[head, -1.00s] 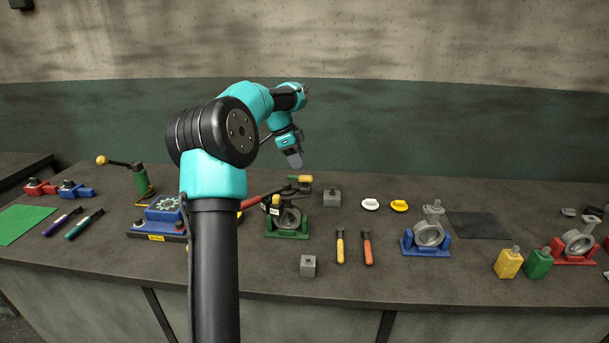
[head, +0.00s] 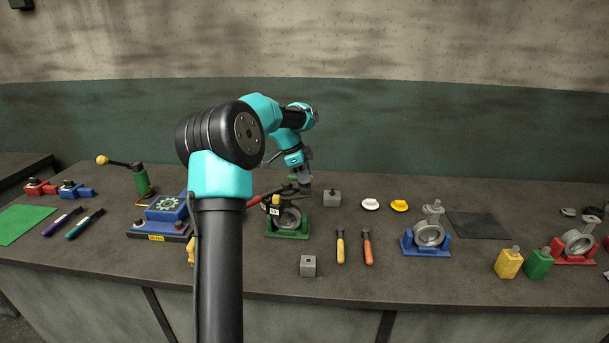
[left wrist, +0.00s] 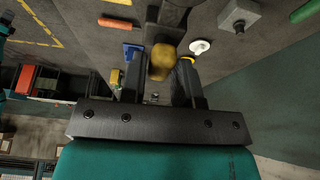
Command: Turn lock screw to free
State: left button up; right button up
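A valve casting (head: 290,217) sits in a green cradle (head: 288,234) in the middle of the bench, with a white tag and a red-handled lever pointing left. In the left wrist view, a yellow knob (left wrist: 162,60), which may be the lock screw, lies between the two dark fingers (left wrist: 163,82). The fingers stand apart, with what look like narrow gaps beside the knob; contact is hard to judge. My right gripper does not show.
A grey block (head: 332,198) stands right of the gripper, and another (head: 308,266) nearer the front. White (head: 370,204) and yellow (head: 399,206) caps lie to the right. Yellow (head: 340,246) and orange (head: 367,247) handled tools lie in front. A blue-cradled valve (head: 427,240) is further right.

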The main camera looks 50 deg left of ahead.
pick_arm(q)
grip_shut()
